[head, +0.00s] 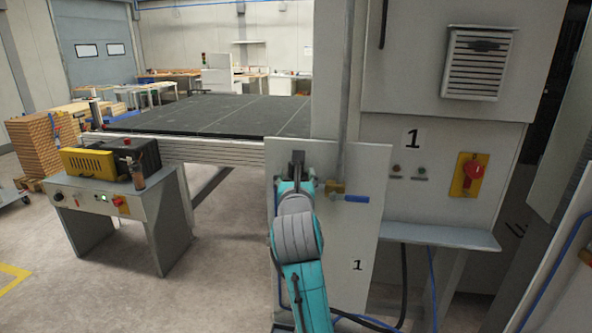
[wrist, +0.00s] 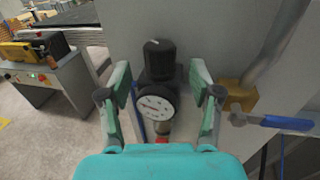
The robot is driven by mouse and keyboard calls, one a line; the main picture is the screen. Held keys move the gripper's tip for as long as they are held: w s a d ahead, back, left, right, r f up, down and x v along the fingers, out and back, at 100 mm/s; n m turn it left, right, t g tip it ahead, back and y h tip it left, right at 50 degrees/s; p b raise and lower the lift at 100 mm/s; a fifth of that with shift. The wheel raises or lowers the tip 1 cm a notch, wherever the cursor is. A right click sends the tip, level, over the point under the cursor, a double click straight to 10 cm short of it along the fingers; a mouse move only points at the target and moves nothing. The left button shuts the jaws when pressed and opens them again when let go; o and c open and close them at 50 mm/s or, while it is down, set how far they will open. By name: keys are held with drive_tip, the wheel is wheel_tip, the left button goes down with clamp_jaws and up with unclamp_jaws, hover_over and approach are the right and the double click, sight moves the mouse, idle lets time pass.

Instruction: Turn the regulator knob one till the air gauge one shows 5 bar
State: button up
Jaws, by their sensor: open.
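The black regulator knob (wrist: 158,58) has a pale mark on its top and sits upright on the regulator at the grey panel. The air gauge (wrist: 155,107), a round white dial with a dark rim, is just below it; its reading is too small to tell. My gripper (wrist: 160,75) is open, with one teal finger on each side of the knob and clear gaps to both. In the head view my gripper (head: 296,184) is in front of the panel marked 1 and hides the gauge.
A brass valve (wrist: 238,94) with a blue handle (wrist: 285,122) is close on the right of my gripper. A grey control desk (head: 110,205) with a yellow and black device stands left. A ledge (head: 440,236) and a red switch (head: 472,172) are on the right.

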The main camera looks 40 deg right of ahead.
drive_tip(key=shift+x, duration=1.95)
drive_tip(key=c, duration=1.2)
